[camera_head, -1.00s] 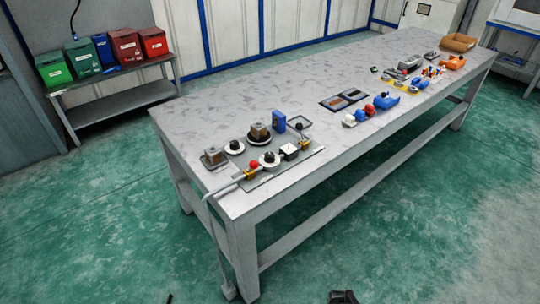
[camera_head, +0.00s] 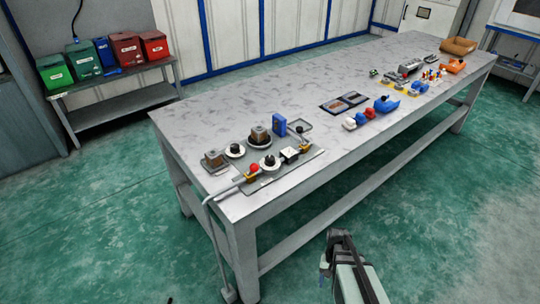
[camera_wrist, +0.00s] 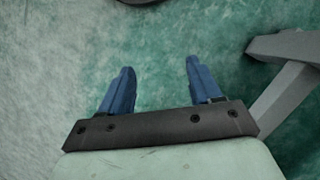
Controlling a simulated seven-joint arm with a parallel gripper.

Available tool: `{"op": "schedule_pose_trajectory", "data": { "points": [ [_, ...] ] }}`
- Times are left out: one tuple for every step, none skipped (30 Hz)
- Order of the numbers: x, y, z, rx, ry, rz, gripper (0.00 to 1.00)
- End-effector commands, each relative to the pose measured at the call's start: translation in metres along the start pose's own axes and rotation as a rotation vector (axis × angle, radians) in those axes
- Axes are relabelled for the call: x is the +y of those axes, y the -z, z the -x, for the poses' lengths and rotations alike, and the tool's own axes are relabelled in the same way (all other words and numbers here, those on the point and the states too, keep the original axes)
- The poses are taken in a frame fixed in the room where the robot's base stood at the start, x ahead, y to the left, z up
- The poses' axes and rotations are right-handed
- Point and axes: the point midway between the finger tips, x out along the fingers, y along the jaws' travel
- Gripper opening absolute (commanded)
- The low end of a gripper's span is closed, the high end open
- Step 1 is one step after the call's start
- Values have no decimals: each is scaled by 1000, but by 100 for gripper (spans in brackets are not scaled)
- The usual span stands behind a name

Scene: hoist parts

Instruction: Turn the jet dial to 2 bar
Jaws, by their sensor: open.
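Two round white dials with black knobs sit on the grey plate (camera_head: 262,182) at the near left end of the table. One dial (camera_head: 235,151) is towards the back left and the other dial (camera_head: 269,163) is nearer the front. Their markings are too small to read, so I cannot tell which is the jet dial or its setting. My gripper shows in the wrist view (camera_wrist: 158,66) with two blue fingers apart and nothing between them. It is over the green floor, away from the dials. In the head view my arm is at the bottom, in front of the table.
The plate also carries a red knob (camera_head: 254,168), a blue box (camera_head: 279,124) and brown blocks on bases. A grey hose (camera_head: 212,204) hangs over the near table edge. The table's middle back is clear.

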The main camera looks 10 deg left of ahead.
Motion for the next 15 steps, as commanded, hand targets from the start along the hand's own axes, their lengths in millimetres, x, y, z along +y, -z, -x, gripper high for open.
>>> {"op": "schedule_pose_trajectory", "data": {
  "points": [
    [-3,13,16,18,2,-10,63],
    [-5,19,24,27,2,-18,63],
    [-7,26,36,37,3,-27,63],
    [-8,31,45,46,4,-34,63],
    [-10,36,54,54,5,-42,63],
    [-12,42,66,66,6,-52,63],
    [-13,47,75,73,7,-58,63],
    [-15,52,85,81,8,-66,63],
    [-17,57,97,92,10,-76,63],
    [-18,62,107,101,11,-83,63],
    [-19,66,116,109,13,-90,63],
    [-21,71,129,119,15,-101,63],
    [-22,75,139,128,17,-108,63],
    [-24,78,149,136,18,-115,63],
    [-25,83,163,147,21,-126,63]
  ]
}}
